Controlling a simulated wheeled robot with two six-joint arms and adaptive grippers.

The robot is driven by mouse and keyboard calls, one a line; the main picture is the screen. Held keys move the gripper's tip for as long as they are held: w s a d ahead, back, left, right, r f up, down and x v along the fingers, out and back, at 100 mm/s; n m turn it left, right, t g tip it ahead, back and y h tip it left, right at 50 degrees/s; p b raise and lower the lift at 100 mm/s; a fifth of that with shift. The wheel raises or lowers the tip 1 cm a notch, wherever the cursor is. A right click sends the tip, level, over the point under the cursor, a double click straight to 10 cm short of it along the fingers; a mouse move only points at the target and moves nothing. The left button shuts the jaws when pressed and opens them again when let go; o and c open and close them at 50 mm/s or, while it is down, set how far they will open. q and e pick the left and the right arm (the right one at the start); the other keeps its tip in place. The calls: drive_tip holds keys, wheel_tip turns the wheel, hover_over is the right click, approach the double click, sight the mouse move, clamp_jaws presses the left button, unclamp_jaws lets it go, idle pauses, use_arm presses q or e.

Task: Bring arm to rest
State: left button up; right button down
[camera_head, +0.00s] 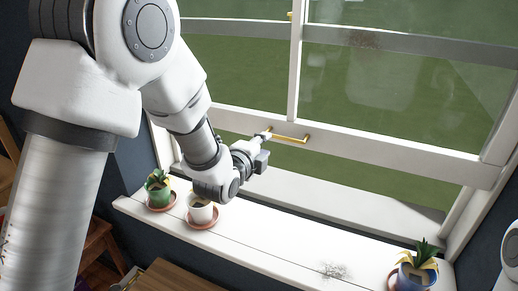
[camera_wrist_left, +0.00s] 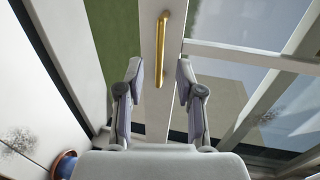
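My left arm (camera_head: 190,120) reaches in from the upper left toward the window. Its left gripper (camera_head: 266,136) is at the lower rail of the white window sash, close to the gold handle (camera_head: 290,138). In the left wrist view, the left gripper (camera_wrist_left: 159,72) has its two fingers spread apart on either side of the white rail, with the gold handle (camera_wrist_left: 161,48) ahead between them. Nothing is clasped; whether a finger touches the rail cannot be told. My right gripper is not seen; a white piece, probably of my right arm, shows at the right edge.
The sash rail (camera_head: 390,157) stands above the sill, with a gap showing green. On the white windowsill (camera_head: 290,235) are a green pot (camera_head: 158,193), a white pot (camera_head: 200,210) below my left forearm and a blue pot (camera_head: 415,275). A wooden surface (camera_head: 175,278) lies below.

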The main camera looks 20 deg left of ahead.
use_arm(q)
drive_tip(key=v, duration=0.2)
drive_tip(key=shift+s, duration=0.4)
drive_tip(key=s+a+f+n+g+b, duration=0.15)
drive_tip(key=s+f+n+g, duration=0.45)
drive_tip(key=f, duration=1.1)
drive_tip(key=s+f+n+g+b, duration=0.35)
drive_tip(key=s+f, duration=0.45)
drive_tip(key=f, duration=0.9)
drive_tip(key=s+f+n+g+b, duration=0.1)
drive_tip(key=s+f+n+g, duration=0.2)
drive_tip(key=s+f, duration=0.4)
drive_tip(key=s+f+n+g+b, duration=0.1)
drive_tip(key=s+f+n+g, duration=0.2)
drive_tip(key=s, duration=1)
wheel_tip(320, 180, down, 5)
drive_tip(key=n, duration=0.3)
drive_tip(key=shift+s+y+b, duration=0.3)
drive_tip(key=shift+s, duration=0.05)
